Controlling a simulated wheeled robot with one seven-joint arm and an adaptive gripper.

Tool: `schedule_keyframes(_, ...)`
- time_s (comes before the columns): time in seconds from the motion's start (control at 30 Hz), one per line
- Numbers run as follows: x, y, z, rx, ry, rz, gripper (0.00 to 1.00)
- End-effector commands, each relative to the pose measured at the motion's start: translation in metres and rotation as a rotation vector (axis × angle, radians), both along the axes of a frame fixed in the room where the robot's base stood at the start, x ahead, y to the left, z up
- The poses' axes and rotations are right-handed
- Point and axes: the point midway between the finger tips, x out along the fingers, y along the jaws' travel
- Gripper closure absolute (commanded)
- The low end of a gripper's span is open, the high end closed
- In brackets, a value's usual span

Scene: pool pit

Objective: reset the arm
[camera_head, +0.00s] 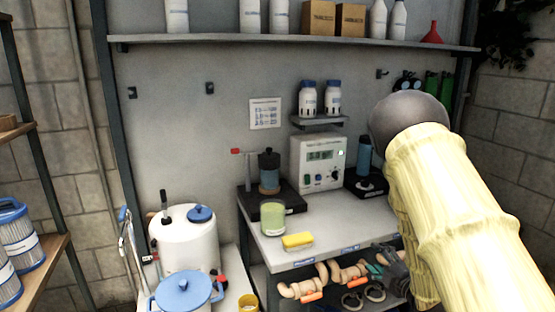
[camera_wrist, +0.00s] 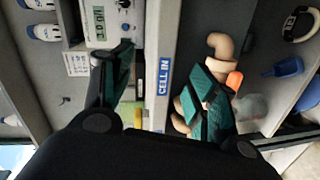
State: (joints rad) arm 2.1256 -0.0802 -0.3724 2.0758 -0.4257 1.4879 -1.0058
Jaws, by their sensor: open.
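My gripper (camera_wrist: 166,68) is open, with its two teal-padded fingers spread wide in the wrist view. Nothing shows held between them. The counter's front edge with a "CELL IN" label (camera_wrist: 164,77) lies between the fingers in that view. In the head view my gripper (camera_head: 376,264) is partly visible beside the right part of the counter front, near the peach pipe fittings (camera_head: 349,272). My pale, thick arm covers the right side of the head view and hides part of the counter and the wall behind it.
The counter (camera_head: 325,222) bears a yellow sponge (camera_head: 297,241), a green cup (camera_head: 272,218) and a white control box (camera_head: 318,162). A white tank (camera_head: 184,238) and a blue-lidded pot (camera_head: 186,293) stand at lower left. A shelf (camera_head: 290,41) with bottles runs above.

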Motion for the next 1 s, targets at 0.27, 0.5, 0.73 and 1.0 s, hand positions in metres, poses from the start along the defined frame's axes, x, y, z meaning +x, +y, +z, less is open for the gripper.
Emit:
schedule_keyframes(0.27,-0.047,0.002,-0.084,0.174,0.237,-0.140,0.41)
schedule_keyframes(0.5,-0.134,0.011,-0.186,0.406,0.556,-0.375,0.41)
schedule_keyframes(0.73,-0.242,0.030,-0.262,0.604,0.848,-0.649,0.41)
schedule_keyframes(1.0,-0.384,0.059,-0.313,0.778,1.147,-1.026,0.41)
